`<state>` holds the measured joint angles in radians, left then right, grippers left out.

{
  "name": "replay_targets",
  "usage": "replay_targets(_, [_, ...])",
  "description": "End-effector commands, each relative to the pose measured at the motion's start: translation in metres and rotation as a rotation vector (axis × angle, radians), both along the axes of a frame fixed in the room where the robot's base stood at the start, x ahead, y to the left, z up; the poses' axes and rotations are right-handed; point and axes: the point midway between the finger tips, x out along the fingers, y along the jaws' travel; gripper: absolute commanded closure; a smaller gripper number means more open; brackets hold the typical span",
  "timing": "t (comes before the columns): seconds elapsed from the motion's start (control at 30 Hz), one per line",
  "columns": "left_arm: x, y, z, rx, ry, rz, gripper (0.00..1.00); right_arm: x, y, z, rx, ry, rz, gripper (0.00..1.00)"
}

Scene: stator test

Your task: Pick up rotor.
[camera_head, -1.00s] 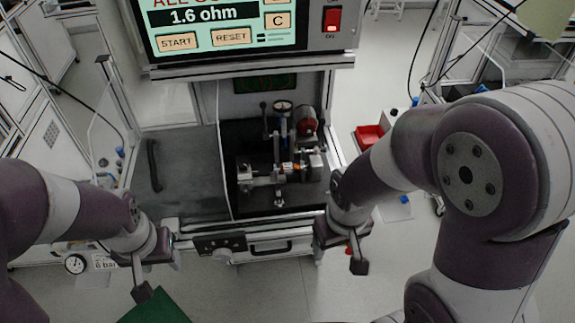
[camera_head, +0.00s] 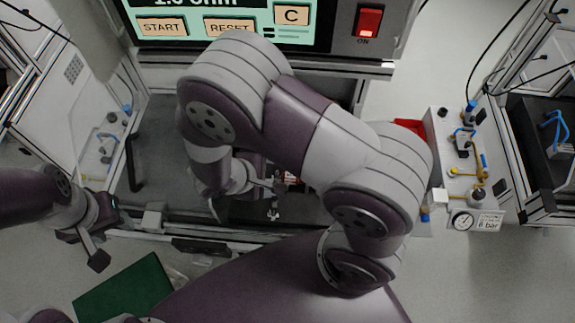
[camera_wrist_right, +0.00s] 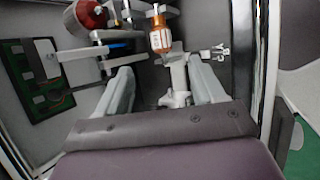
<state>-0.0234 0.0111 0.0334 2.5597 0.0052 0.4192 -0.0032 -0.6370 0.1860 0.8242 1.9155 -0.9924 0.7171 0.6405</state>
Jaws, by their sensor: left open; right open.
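The rotor (camera_wrist_right: 160,36), with orange-copper windings and a pale shaft, lies in the test fixture in the right wrist view. The rotor's body appears beyond the fingertips, and I see no contact. In the head view my right gripper (camera_head: 268,184) is partly hidden by its own arm. My left gripper (camera_head: 96,246) is open and empty, away from the fixture.
A red cylindrical part (camera_wrist_right: 90,14) and metal fixture arms stand close to the rotor. The screen panel (camera_head: 225,22) overhangs the bay. A green mat (camera_head: 125,292) lies at the lower left. A pressure gauge (camera_head: 462,221) and fittings stand at the right.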

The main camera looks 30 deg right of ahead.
Motion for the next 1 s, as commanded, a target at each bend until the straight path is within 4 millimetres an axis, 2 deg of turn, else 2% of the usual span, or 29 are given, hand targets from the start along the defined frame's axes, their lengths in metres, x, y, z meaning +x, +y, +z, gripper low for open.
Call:
replay_targets(0.2, [0.0, 0.0, 0.003, 0.0, 0.0, 0.0, 0.5, 0.007, -0.028, -0.039, 0.0, 0.006, -0.004, 0.32])
replay_targets(0.37, [0.0, 0.0, 0.007, 0.0, 0.0, 0.0, 0.5, 0.01, -0.039, -0.053, 0.0, 0.005, -0.004, 0.32])
replay_targets(0.5, [0.0, 0.0, 0.019, 0.0, 0.0, 0.0, 0.5, 0.013, -0.055, -0.072, 0.001, 0.008, -0.006, 0.32])
replay_targets(0.6, [0.0, 0.0, 0.019, 0.0, 0.0, 0.0, 0.5, 0.017, -0.063, -0.087, 0.002, 0.006, -0.003, 0.32])
replay_targets(0.87, [0.0, 0.0, 0.018, 0.0, 0.0, 0.0, 0.5, 0.018, -0.066, -0.092, 0.002, 0.004, -0.002, 0.32])
replay_targets(0.97, [0.0, 0.0, 0.018, 0.0, 0.0, 0.0, 0.5, 0.018, -0.066, -0.092, 0.002, 0.004, -0.002, 0.61])
replay_targets(1.0, [0.0, 0.0, 0.018, 0.0, 0.0, 0.0, 0.5, 0.018, -0.065, -0.092, 0.002, 0.004, -0.002, 0.74])
